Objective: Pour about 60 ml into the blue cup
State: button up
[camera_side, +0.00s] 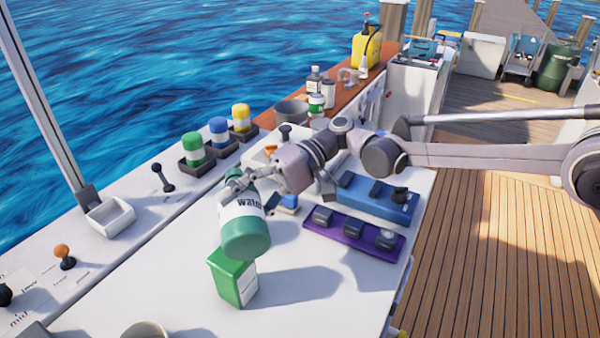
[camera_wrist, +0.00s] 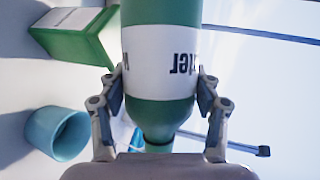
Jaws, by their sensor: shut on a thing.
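My gripper (camera_wrist: 160,95) is shut on a green water bottle (camera_side: 241,208) with a white label, one finger on each side of it. The bottle also fills the middle of the wrist view (camera_wrist: 160,70). It is held above the white counter and looks tilted, its base toward the side camera and its narrow end away. The blue cup (camera_wrist: 58,133) stands left of the bottle in the wrist view, apart from it, with its opening showing. I cannot make the cup out in the side view. No liquid stream shows.
A green box (camera_side: 233,277) stands close to the bottle's base. A purple switch panel (camera_side: 352,234) and a blue one (camera_side: 372,197) lie to the right. Green, blue and yellow containers (camera_side: 218,132) stand on the far ledge. The counter's front is mostly clear.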

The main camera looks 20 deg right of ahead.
aim_at(252, 200)
jog(key=shift+s, duration=0.4)
jog(key=shift+s+m, duration=0.2)
jog(key=shift+m, duration=0.1)
jog(key=shift+s, duration=0.35)
dwell(0.8)
jog(key=shift+s+r+n, duration=0.15)
jog(key=shift+s+n, duration=0.05)
jog(key=shift+n, duration=0.3)
jog(key=shift+s+r+n+t, duration=0.3)
jog(key=shift+r+t, duration=0.1)
jog(key=shift+t, duration=0.1)
jog(key=shift+d+r+n, duration=0.1)
jog(key=shift+r+n, duration=0.25)
jog(key=shift+n, duration=0.05)
jog(key=shift+w+r+n+t+h, duration=0.1)
jog(key=shift+w+n+t+h, duration=0.25)
jog(key=shift+n+t, duration=0.2)
